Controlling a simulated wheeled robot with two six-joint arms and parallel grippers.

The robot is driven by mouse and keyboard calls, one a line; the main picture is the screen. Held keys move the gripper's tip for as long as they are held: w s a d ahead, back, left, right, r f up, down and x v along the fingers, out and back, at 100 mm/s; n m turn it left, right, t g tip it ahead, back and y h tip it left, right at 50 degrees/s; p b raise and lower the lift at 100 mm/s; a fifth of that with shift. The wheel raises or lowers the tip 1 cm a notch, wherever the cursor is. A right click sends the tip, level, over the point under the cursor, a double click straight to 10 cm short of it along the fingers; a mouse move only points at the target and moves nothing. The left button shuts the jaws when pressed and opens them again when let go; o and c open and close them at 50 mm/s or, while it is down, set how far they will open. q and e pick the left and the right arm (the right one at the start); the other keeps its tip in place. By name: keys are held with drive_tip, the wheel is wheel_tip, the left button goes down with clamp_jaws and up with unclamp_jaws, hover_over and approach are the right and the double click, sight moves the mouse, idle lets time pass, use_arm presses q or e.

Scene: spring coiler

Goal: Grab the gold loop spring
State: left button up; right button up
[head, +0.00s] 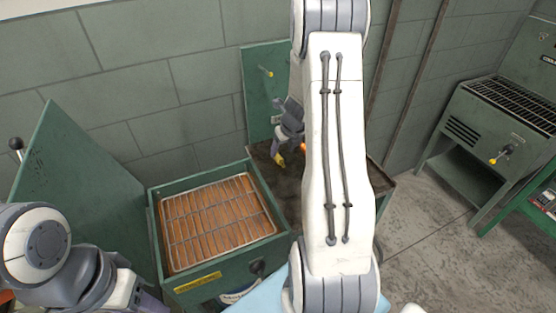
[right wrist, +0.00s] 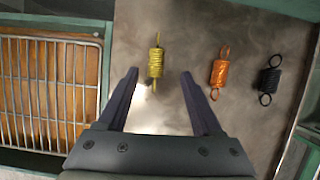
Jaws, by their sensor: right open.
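The gold loop spring (right wrist: 156,62) lies on a grey worktop in the right wrist view, its loops pointing up and down the picture. It lies just beyond and between the fingertips of my right gripper (right wrist: 160,74), which is open and empty. In the head view the spring shows as a small yellow piece (head: 279,161) just below my right gripper (head: 287,138), partly hidden by it. My left arm is at the lower left of the head view; only part of its gripper (head: 150,303) shows at the bottom edge, and its fingers cannot be made out.
An orange spring (right wrist: 218,73) and a black spring (right wrist: 269,78) lie to the right of the gold one. A green box with a wire rack (head: 215,220) stands left of the worktop (head: 262,150). A green panel (head: 257,95) rises behind. A machine (head: 490,130) stands far right.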

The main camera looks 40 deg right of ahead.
sight(279, 156)
drive_tip(key=x, duration=0.1)
drive_tip(key=b+x, duration=0.1)
drive_tip(key=x, duration=0.2)
drive_tip(key=shift+a+f+b, duration=0.25)
drive_tip(key=shift+f+b, duration=0.05)
drive_tip(key=shift+r, duration=0.1)
clamp_jaws()
